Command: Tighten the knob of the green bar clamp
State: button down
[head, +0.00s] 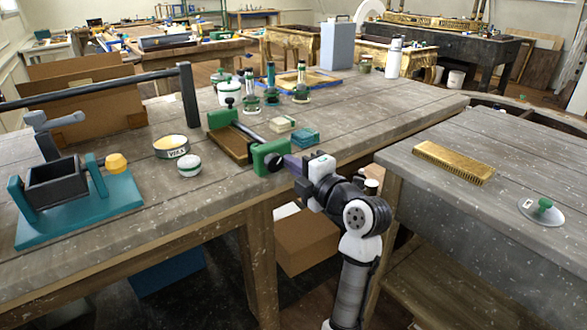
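The green bar clamp (264,158) lies at the front edge of the wooden bench, along a brown wooden board (232,146). Its other green end (221,118) is farther back to the left, with a dark bar running between the two ends. A dark round shape that looks like the knob (274,161) is at the near green end, facing my arm. My gripper (284,162) is right at this knob, coming from the lower right. The fingertips are small and partly hidden, so I cannot tell whether they are around the knob or only beside it.
A small teal box (305,136) and a pale block (283,124) lie close behind the clamp. A labelled tin (171,146) and a white pot (189,165) stand to the left. A second table (500,200) with a golden brush (453,162) is right of my arm.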

jog(key=b+v, duration=0.1)
jog(key=v, duration=0.5)
jog(key=shift+b, duration=0.35)
jog(key=shift+w+d, duration=0.1)
jog(key=p, duration=0.4)
jog(key=r+p, duration=0.1)
jog(key=p, duration=0.3)
jog(key=shift+s+d+r, duration=0.25)
jog(key=shift+s+d, duration=0.05)
jog(key=shift+f+p, duration=0.1)
jog(key=shift+p, duration=0.9)
